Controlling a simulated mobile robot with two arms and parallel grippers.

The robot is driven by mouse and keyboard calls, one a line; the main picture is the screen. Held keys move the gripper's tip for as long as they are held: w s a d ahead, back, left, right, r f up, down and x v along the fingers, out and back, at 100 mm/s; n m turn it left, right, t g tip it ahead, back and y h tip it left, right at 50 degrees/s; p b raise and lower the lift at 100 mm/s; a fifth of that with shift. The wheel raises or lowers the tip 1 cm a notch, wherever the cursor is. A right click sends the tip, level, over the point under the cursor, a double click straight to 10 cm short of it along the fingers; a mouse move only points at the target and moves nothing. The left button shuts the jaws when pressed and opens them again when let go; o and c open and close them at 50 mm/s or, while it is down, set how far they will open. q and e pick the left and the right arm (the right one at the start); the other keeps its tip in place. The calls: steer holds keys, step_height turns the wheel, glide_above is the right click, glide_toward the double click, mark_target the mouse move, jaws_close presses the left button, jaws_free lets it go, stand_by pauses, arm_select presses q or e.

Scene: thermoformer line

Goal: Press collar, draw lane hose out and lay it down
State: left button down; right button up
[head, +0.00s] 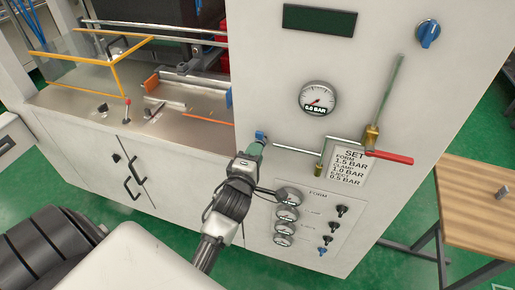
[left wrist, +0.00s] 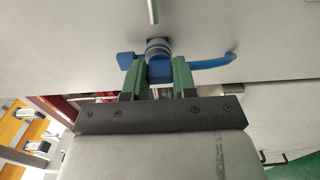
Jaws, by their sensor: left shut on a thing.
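My left gripper (head: 259,147) is at the front panel of the white machine, just below a small blue fitting (head: 261,134). In the left wrist view its green fingers (left wrist: 159,80) are closed on the lower part of the blue fitting (left wrist: 160,70). A ringed grey-blue collar (left wrist: 157,47) sits above, against the panel. A blue curved piece (left wrist: 212,63) reaches right from the fitting, and a shorter blue tab (left wrist: 125,60) sticks out left. I cannot tell which blue part is the hose or whether the collar is pressed in. My right gripper is not in view.
A metal pipe (head: 298,150) and a red-handled valve (head: 390,157) are close on the right. A pressure gauge (head: 317,98) is above, and small gauges (head: 285,226) are below. A wooden table (head: 475,205) stands at right, mostly clear, with a small grey piece (head: 502,193).

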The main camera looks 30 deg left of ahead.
arm_select(q)
steer(key=shift+p+v, duration=0.55)
steer(key=shift+v, duration=2)
